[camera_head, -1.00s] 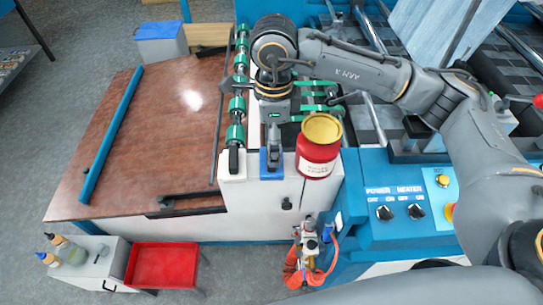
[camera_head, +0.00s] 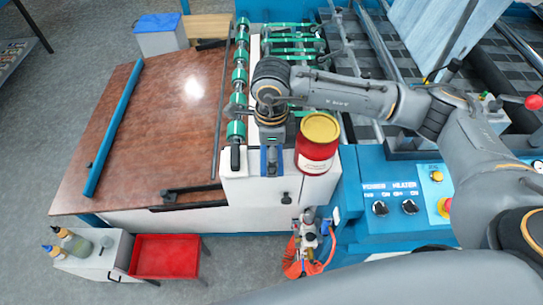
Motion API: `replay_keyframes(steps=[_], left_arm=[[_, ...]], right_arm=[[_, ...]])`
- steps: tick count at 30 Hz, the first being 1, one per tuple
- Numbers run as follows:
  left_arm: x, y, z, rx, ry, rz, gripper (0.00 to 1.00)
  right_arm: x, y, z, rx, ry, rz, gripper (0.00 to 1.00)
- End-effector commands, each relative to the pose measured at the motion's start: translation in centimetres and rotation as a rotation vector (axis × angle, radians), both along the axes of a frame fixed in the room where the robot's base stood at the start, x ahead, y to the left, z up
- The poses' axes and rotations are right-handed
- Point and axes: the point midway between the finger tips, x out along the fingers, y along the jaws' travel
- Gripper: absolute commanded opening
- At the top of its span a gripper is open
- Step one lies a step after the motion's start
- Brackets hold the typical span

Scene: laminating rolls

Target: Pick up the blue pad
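The blue pad (camera_head: 264,163) lies on the white front ledge of the machine, left of the red can. Only narrow blue strips show on either side of my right gripper (camera_head: 272,160), which points down over it and hides its middle. Whether the fingers touch the pad, and whether they are open or shut, cannot be seen from above. My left gripper is not in view.
A red can (camera_head: 317,146) with a yellow lid stands just right of the gripper. Green rollers (camera_head: 239,77) run along its left. The brown table (camera_head: 150,130) is mostly clear, with a blue bar (camera_head: 114,130) along its left edge. A red tray (camera_head: 166,257) sits below.

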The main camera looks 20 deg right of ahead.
Motion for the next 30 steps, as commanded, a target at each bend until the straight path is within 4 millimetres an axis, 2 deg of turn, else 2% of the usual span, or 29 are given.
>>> replay_keyframes(steps=[1, 3, 11, 14, 17, 24, 30], left_arm=[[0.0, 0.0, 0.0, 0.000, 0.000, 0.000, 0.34], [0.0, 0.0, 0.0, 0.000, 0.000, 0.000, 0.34], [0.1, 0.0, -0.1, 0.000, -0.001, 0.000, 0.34], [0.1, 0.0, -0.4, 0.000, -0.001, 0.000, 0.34], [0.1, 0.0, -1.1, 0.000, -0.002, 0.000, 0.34], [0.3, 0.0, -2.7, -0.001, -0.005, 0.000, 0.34], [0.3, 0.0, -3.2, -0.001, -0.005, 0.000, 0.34]], right_arm=[[0.0, 0.0, 0.0, 0.000, 0.001, 0.000, 0.61], [0.0, 0.0, 0.0, 0.000, 0.001, 0.000, 0.48], [0.0, 0.0, 0.1, 0.000, 0.001, 0.000, 0.48], [0.0, 0.1, 0.7, 0.003, -0.001, 0.001, 0.48], [0.1, 0.1, 2.2, 0.002, -0.004, 0.001, 0.48], [0.1, 0.0, 7.1, 0.001, -0.004, 0.000, 0.48], [0.0, 0.0, 9.6, 0.001, -0.001, 0.000, 0.48]])
